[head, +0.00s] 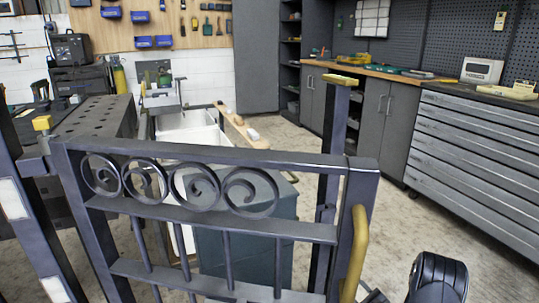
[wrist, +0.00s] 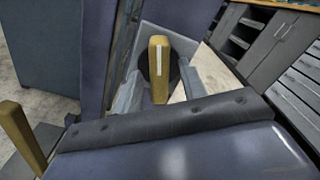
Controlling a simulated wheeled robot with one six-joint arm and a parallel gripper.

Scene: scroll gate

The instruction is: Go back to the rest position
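The dark metal gate (head: 210,215), with a row of scrolls and upright bars, stands across the front of the head view. A yellow handle (head: 355,255) is on its right upright. In the wrist view, a yellow bar (wrist: 158,68) with a pale strip, apparently this handle, stands between the grey fingers of my gripper (wrist: 160,85). The fingers look spread, with narrow dark gaps beside the bar; contact is hard to judge. In the head view, my wrist shows at the bottom right, and the fingertips are mostly hidden.
A dark post (head: 335,140) with a yellow cap stands behind the gate's right end. Another yellow bar (wrist: 20,135) shows at the left of the wrist view. A perforated workbench (head: 95,120) is at the left, drawers (head: 480,150) at the right. Floor (head: 400,215) is clear before the drawers.

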